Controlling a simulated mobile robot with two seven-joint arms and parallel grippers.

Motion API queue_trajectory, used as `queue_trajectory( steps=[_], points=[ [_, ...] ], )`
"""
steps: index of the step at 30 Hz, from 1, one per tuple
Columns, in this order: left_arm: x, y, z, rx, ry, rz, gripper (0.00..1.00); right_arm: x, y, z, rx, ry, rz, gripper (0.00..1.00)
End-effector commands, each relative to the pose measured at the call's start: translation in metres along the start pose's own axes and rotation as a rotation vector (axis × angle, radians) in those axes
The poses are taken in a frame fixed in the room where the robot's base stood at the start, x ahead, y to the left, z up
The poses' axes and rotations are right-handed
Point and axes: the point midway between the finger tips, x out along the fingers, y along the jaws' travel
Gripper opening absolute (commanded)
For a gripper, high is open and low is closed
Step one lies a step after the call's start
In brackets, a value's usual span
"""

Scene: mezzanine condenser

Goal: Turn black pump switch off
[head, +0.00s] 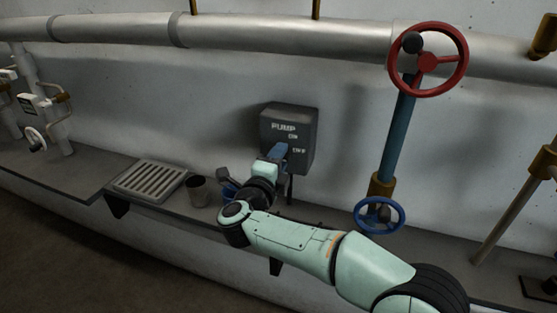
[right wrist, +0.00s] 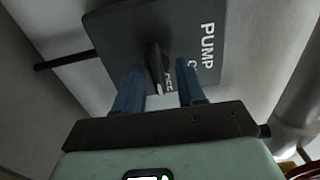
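The dark grey pump switch box (head: 299,128) is on the wall, marked PUMP, with ON and OFF lettering below. It fills the top of the right wrist view (right wrist: 185,20). Its black switch lever (right wrist: 154,58) stands out from the face there, its pale tip beside the OFF lettering; the lever is hidden in the head view. My right gripper (head: 278,153) is in front of the box's lower left part. In the right wrist view its two blue fingers (right wrist: 159,84) are apart, one on each side of the lever, with gaps showing. My left gripper is not in view.
A ledge runs below the box, with a metal grate (head: 148,180), a grey cup (head: 198,190) and a blue object (head: 229,188) partly behind my arm. A red handwheel (head: 460,62) and a blue handwheel (head: 380,229) are to the right. A large pipe (head: 280,40) runs above.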

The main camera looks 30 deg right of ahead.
Motion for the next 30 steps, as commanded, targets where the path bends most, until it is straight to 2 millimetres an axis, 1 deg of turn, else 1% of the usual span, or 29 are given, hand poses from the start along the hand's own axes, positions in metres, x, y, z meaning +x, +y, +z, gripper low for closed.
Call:
queue_trajectory(
  steps=[5,8,11,14,18,22,27,30],
  points=[
    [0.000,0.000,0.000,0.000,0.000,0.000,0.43,-0.001,0.001,0.001,-0.002,-0.002,0.002,0.39],
    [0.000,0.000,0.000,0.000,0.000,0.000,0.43,-0.007,0.001,0.002,-0.002,-0.004,0.003,0.39],
    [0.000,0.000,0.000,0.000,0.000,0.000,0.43,-0.020,0.001,0.002,-0.003,-0.007,0.003,0.39],
    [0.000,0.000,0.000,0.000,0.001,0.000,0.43,-0.041,0.001,0.002,-0.002,-0.008,0.003,0.39],
    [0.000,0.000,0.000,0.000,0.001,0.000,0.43,-0.074,0.001,0.002,-0.003,-0.007,0.003,0.39],
    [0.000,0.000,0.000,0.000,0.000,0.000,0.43,-0.101,0.001,0.002,-0.001,-0.006,0.002,0.39],
    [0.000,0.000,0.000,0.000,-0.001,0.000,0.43,-0.124,0.000,0.001,0.000,-0.003,0.001,0.39],
    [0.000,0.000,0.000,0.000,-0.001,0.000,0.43,-0.131,0.001,0.000,-0.001,-0.002,0.001,0.39]
  ],
)
